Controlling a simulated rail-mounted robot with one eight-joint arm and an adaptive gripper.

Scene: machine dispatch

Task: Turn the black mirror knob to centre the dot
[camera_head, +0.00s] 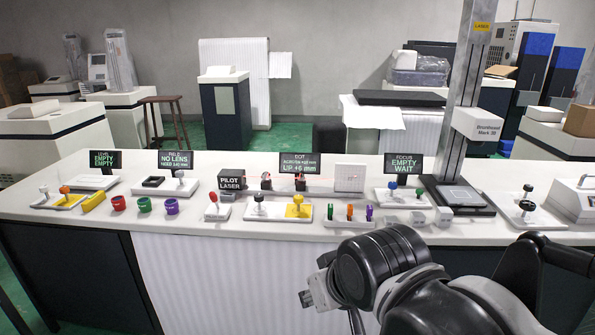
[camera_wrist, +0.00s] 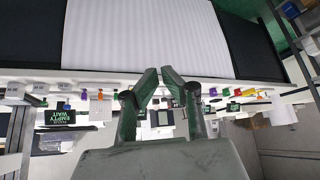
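The black knob (camera_head: 259,198) stands upright on a white base plate (camera_head: 273,212) near the middle of the bench, left of a yellow block with its own knob (camera_head: 298,199). The dot display (camera_head: 299,164) behind reads DOT, with an ACROSS line too small to read surely and UP +5 mm. A white gridded panel (camera_head: 349,178) stands to its right. A thin red beam runs from the pilot laser (camera_head: 232,180). My gripper (camera_wrist: 159,72) is in the wrist view, its fingertips slightly apart with nothing seen between them. Its fingers are not clear in the head view.
A red knob (camera_head: 212,197) stands left of the plate, and green, orange and purple handles (camera_head: 350,212) stand right. Coloured cups (camera_head: 144,204) are further left. A tall metal column (camera_head: 463,95) rises at right. My arm is in front of the bench at lower right.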

